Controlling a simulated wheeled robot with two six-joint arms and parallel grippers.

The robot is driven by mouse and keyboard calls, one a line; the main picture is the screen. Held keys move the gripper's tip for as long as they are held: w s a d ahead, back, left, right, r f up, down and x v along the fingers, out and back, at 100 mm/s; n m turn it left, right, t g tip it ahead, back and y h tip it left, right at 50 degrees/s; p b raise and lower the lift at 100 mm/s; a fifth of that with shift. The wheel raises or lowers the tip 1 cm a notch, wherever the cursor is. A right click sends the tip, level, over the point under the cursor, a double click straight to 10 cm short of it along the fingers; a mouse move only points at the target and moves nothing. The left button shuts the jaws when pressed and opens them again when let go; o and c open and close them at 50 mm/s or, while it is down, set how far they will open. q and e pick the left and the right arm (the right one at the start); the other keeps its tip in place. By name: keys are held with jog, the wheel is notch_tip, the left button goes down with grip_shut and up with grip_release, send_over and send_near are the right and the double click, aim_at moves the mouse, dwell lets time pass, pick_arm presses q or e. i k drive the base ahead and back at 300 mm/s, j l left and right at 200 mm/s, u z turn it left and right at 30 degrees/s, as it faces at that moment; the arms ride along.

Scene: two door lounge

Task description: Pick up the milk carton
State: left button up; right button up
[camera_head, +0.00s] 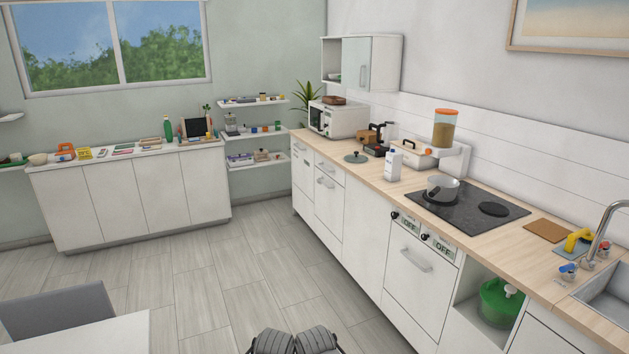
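A white carton-like container (393,164) with a small dark mark on its front stands upright on the wooden counter (375,180). It is behind and left of the stove, and it looks like the milk carton. Nothing is holding it. Neither of my grippers can be made out. Only dark grey ribbed parts, apparently mine, show at the bottom edge, far from the carton.
A grey pot (441,189) sits on the black cooktop (470,208) right of the carton. A dark lid (355,158) lies to its left. The floor (235,280) before the counter is clear.

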aim_at(393, 163)
jog(key=i, duration=3.15)
jog(key=z, duration=1.3)
